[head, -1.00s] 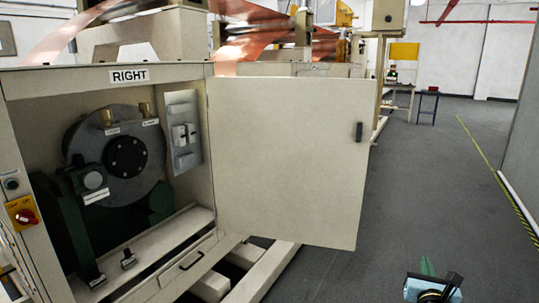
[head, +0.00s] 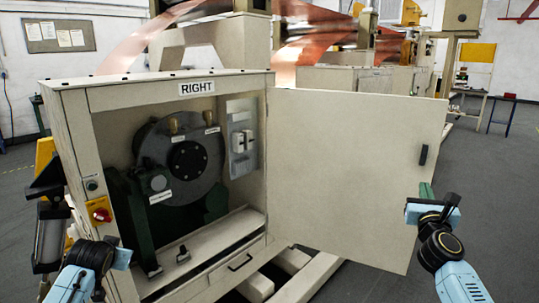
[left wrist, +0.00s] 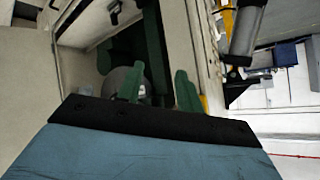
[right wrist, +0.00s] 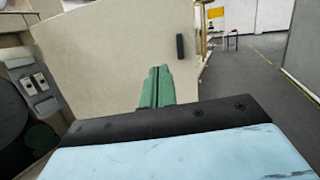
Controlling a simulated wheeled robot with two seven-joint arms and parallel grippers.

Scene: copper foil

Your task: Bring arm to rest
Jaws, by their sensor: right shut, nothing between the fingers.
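My right gripper (head: 426,190) is raised in front of the open cabinet door (head: 345,170), near its dark handle (head: 424,155). Its green fingers are together and hold nothing; the right wrist view (right wrist: 156,87) shows them side by side against the door. I cannot tell if they touch it. My left arm (head: 88,262) is at the lower left in the head view, by the cabinet's front left corner. In the left wrist view the left gripper's green fingers (left wrist: 158,88) stand apart, with nothing seen between them. The left fingers are hidden in the head view.
The cabinet marked RIGHT (head: 197,88) stands open, with a dark round drum (head: 212,160) inside. A red switch (head: 101,213) is on its left post. A low beige frame (head: 305,280) juts out below the door. Grey floor (head: 505,200) is clear at the right.

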